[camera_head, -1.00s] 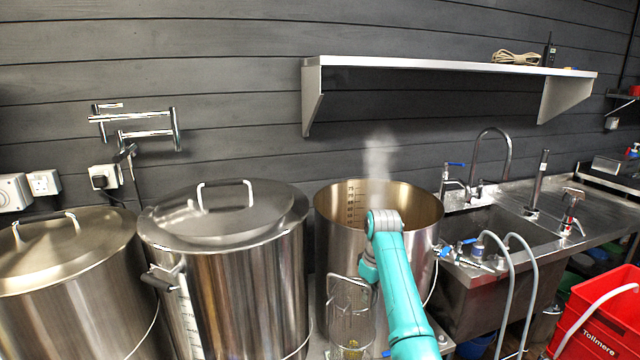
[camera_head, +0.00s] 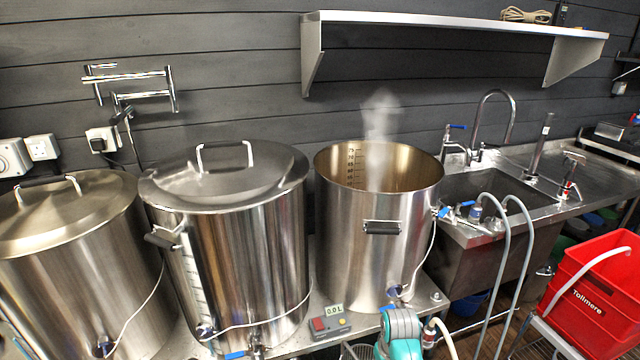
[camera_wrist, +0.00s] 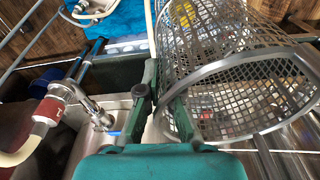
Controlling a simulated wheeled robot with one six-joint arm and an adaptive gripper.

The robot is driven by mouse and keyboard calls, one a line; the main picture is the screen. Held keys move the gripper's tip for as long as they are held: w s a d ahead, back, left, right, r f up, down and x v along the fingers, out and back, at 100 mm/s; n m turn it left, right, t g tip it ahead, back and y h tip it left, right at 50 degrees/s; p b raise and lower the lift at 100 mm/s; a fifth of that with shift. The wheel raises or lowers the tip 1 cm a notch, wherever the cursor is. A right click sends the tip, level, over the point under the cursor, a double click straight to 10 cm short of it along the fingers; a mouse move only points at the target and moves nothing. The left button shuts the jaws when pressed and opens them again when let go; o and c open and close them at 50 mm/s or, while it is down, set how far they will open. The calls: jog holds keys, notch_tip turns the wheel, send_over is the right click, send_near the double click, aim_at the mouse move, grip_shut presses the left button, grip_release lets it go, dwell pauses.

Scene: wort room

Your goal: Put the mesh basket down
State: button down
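The mesh basket (camera_wrist: 235,95) fills the right of the wrist view, a wire-mesh cylinder with a bright metal rim, lying at a slant in the picture. My gripper (camera_wrist: 163,98) has its two dark green fingers close together, with the near edge of the basket's rim and wall between them. In the head view only a little of the basket (camera_head: 356,351) shows at the bottom edge, beside my teal wrist. Its bottom is out of that view, so I cannot tell there what is under it.
An open steaming steel pot (camera_head: 375,240) stands behind my arm, with a lidded pot (camera_head: 245,245) to its left. A small scale (camera_head: 330,321) sits on the bench by the pots. The sink (camera_head: 490,240), hoses (camera_head: 504,270) and a red crate (camera_head: 590,290) are to the right.

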jog(key=s+d+f+m, duration=0.1)
jog(key=s+f, duration=0.4)
jog(key=s, duration=0.6)
jog(key=shift+s+d+f+m, duration=0.2)
jog(key=shift+s+f+m, duration=0.15)
jog(key=shift+m, duration=0.35)
